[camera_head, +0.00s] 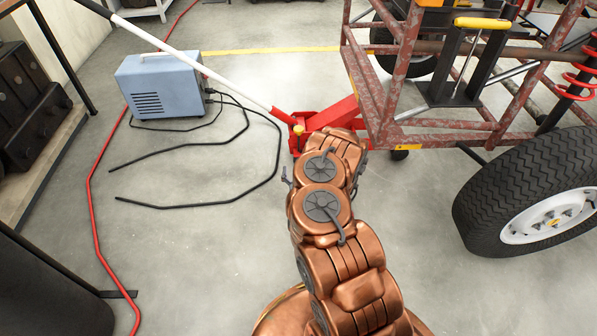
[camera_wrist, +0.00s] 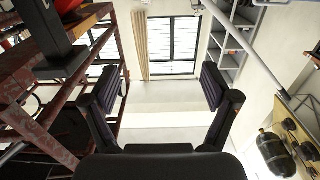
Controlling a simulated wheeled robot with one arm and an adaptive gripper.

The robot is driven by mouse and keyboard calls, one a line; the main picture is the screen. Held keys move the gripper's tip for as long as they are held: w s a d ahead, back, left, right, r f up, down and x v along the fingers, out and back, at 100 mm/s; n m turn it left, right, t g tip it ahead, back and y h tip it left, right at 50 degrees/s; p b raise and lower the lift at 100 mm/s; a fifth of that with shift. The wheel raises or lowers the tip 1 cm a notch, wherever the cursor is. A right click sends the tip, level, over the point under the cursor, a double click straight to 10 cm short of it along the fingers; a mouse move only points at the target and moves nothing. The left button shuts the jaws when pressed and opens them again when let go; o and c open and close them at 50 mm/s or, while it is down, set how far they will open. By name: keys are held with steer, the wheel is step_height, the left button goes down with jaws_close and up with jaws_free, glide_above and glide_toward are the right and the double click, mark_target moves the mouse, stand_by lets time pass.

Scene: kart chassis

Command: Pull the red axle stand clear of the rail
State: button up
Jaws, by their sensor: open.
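I cannot clearly make out a separate red axle stand. In the head view, a red floor jack (camera_head: 339,113) with a long white handle (camera_head: 190,63) lies at the near left corner of the rusty red chassis rail (camera_head: 371,95). My arm covers part of the floor in front of it and hides my gripper in that view. In the wrist view my gripper (camera_wrist: 160,88) is open, with nothing between its fingers. The rusty frame (camera_wrist: 30,75) stands just left of the gripper there, with a dark post and a red part above it at the top left edge.
A blue-grey welder box (camera_head: 160,86) with black cables stands on the floor at left. A red hose (camera_head: 93,215) runs down the left side. A black tyre (camera_head: 500,190) stands at right. The floor between cables and tyre is mostly clear around my arm.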

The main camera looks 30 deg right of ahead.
steer(key=shift+s+a+r, duration=0.1)
steer(key=shift+s, duration=0.1)
steer(key=shift+c, duration=0.3)
steer(key=w+a+r+n+g+y, duration=0.1)
steer(key=w+a+r+n+y, duration=0.1)
steer(key=w+a+y, duration=0.35)
steer(key=w+a+r+n+g+y, duration=0.1)
steer(key=w+a+r+y, duration=0.15)
steer(key=a, duration=0.55)
steer(key=s+a+r+n+g+y, duration=0.35)
steer(key=a+r, duration=0.25)
steer(key=a, duration=0.4)
steer(key=s+r+g, duration=0.4)
steer(key=s+r, duration=0.3)
steer(key=s, duration=0.8)
steer(key=s+r+g+h, duration=0.1)
steer(key=s+r+g, duration=0.4)
steer(key=s, duration=1)
steer(key=s+r+g+h, duration=0.1)
steer(key=s+r+g, duration=0.4)
steer(key=s+r, duration=0.4)
steer(key=s, duration=0.7)
steer(key=shift+d, duration=0.35)
steer(key=shift+m+h, duration=0.25)
